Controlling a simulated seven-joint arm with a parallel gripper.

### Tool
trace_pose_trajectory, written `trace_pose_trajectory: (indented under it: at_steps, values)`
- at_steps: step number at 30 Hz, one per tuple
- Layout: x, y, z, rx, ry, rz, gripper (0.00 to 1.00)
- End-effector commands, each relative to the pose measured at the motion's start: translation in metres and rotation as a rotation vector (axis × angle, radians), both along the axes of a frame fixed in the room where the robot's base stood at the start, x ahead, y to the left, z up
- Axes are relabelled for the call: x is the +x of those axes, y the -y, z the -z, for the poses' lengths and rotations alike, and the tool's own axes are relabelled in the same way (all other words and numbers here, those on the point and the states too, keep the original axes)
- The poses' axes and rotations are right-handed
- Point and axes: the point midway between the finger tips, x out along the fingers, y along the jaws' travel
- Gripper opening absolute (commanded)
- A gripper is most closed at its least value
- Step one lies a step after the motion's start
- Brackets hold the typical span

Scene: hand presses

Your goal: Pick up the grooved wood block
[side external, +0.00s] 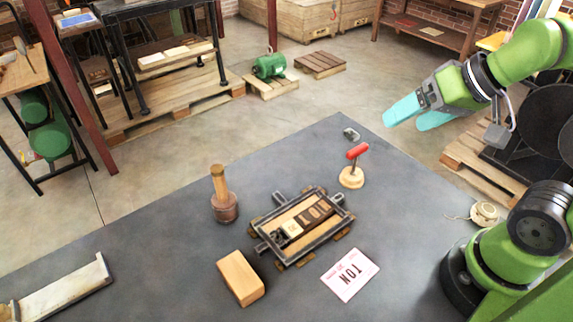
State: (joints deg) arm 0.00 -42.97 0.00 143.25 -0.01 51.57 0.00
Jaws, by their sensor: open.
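A light-brown wood block (240,278) lies on the dark grey tabletop (160,245), front of centre, tilted in the picture. A groove on it cannot be made out clearly from here. My gripper (418,117), with cyan fingers, is at the upper right, raised beyond the table's far right edge. It is open and empty, well apart from the block.
A metal-framed type tray (303,226) sits right of the block. Around it are a wood-handled tool (222,196), a red-handled tool (353,168), a printed card (350,275) and a small metal piece (351,134). A long pale galley (65,290) lies left.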

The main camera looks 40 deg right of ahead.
Motion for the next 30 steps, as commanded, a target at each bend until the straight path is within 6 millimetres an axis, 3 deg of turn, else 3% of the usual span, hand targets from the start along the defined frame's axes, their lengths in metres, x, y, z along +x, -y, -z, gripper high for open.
trace_pose_trajectory:
  at_steps: [4, 8, 16, 24, 27, 30]
  values:
    - [0.000, -0.009, 0.005, 0.000, -0.021, -0.037, 0.83]
    - [0.010, -0.037, 0.017, -0.016, -0.103, -0.155, 0.83]
    - [0.046, -0.145, 0.032, -0.106, -0.326, -0.418, 0.83]
    - [0.048, -0.271, 0.071, -0.245, -0.518, -0.517, 0.83]
    - [0.045, -0.305, 0.083, -0.287, -0.558, -0.496, 0.83]
    - [0.048, -0.325, 0.084, -0.301, -0.576, -0.438, 0.83]
